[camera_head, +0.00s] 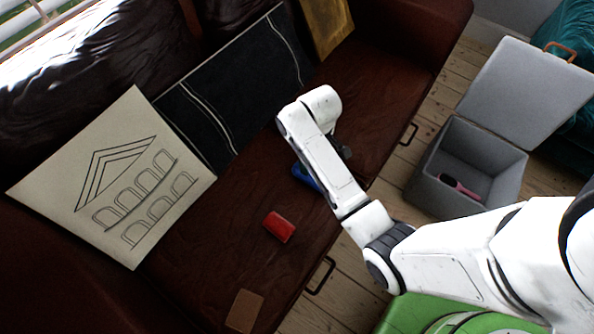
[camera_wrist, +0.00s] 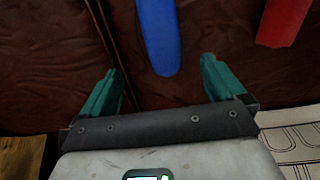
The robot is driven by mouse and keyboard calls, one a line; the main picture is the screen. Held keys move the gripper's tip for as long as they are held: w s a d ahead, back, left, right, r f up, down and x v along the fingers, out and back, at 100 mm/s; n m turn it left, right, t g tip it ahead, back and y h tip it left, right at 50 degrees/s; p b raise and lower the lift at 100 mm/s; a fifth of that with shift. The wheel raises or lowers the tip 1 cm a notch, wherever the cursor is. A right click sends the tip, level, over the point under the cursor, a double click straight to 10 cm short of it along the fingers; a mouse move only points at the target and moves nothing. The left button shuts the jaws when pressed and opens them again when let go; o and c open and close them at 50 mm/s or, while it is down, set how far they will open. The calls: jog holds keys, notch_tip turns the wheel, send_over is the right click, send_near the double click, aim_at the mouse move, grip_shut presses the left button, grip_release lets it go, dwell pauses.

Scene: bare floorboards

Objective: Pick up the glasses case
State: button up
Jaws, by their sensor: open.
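A blue elongated object with a rounded end (camera_head: 305,177), which looks like the glasses case, lies on the brown leather sofa seat (camera_head: 215,235), partly hidden by my arm in the head view. In the wrist view the blue case (camera_wrist: 159,35) extends from the top edge to just between the lines of my fingertips. My gripper (camera_wrist: 161,67) is open, with one green finger on each side of the case's near end. I see no contact, and the height gap is unclear. In the head view my gripper is mostly hidden behind the arm.
A red object (camera_head: 279,227) lies beside the blue one on the seat, and a brown flat item (camera_head: 244,311) lies nearer. Cushions (camera_head: 120,180) lean on the backrest. An open grey box (camera_head: 445,200) with a dark-and-pink item stands on the floor at right.

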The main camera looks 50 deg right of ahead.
notch_tip(320, 180, down, 5)
jog(key=shift+f+b, duration=0.15)
jog(key=shift+b, duration=0.55)
jog(key=f, duration=0.2)
jog(key=s+f+b, duration=0.1)
jog(key=f, duration=0.1)
jog(key=shift+a, duration=0.2)
jog(key=shift+f+b, duration=0.3)
jog(key=shift+f, duration=0.3)
jog(key=c, duration=1.2)
jog(key=shift+o, duration=0.2)
jog(key=shift+r, duration=0.1)
